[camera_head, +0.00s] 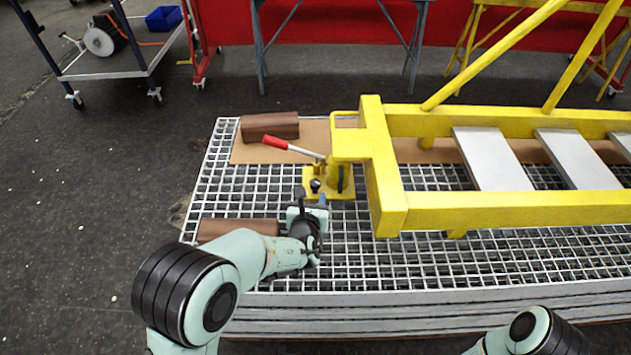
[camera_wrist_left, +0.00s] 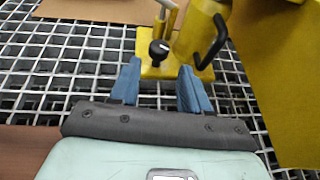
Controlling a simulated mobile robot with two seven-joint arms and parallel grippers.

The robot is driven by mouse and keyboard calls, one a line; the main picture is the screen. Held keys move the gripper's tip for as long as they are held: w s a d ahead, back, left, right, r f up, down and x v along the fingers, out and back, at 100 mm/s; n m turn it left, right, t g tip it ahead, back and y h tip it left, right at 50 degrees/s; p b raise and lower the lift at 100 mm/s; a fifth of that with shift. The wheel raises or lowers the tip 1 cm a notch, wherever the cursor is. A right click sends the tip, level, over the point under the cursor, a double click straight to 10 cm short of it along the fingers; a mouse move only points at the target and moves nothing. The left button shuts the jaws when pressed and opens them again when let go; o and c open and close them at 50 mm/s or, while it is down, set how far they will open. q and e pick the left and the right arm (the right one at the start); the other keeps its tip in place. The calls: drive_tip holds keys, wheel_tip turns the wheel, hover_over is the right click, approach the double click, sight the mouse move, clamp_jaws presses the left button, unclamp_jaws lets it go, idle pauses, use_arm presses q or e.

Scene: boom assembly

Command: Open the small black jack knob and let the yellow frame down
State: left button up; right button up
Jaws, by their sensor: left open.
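The small black jack knob (camera_wrist_left: 159,48) is at the base of the yellow jack (camera_wrist_left: 192,62), between and just beyond my left fingertips in the left wrist view. In the head view the knob (camera_head: 315,185) shows just beyond my left gripper (camera_head: 316,196). My left gripper (camera_wrist_left: 160,75) is open and empty, its blue fingers apart on either side of the line to the knob. The jack has a red-ended lever (camera_head: 275,142) pointing up left. The yellow frame (camera_head: 380,170) stands over the jack. My right gripper is not in view; only part of my right arm shows.
A cardboard sheet (camera_head: 250,152) lies under the far side. A trolley (camera_head: 110,65) stands at the back left. The floor on the left is clear.

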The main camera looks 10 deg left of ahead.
sight(315, 184)
use_arm(q)
drive_tip(key=b+x, duration=0.2)
drive_tip(key=x, duration=0.6)
drive_tip(key=shift+w+f, duration=0.15)
drive_tip(key=shift+f, duration=0.05)
drive_tip(key=shift+w+a+f, duration=0.1)
drive_tip(key=shift+w+f, duration=0.05)
drive_tip(key=shift+w, duration=0.45)
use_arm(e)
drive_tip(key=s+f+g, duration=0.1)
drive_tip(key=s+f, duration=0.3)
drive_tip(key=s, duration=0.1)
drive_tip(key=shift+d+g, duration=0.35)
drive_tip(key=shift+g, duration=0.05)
use_arm(q)
drive_tip(key=c, duration=0.7)
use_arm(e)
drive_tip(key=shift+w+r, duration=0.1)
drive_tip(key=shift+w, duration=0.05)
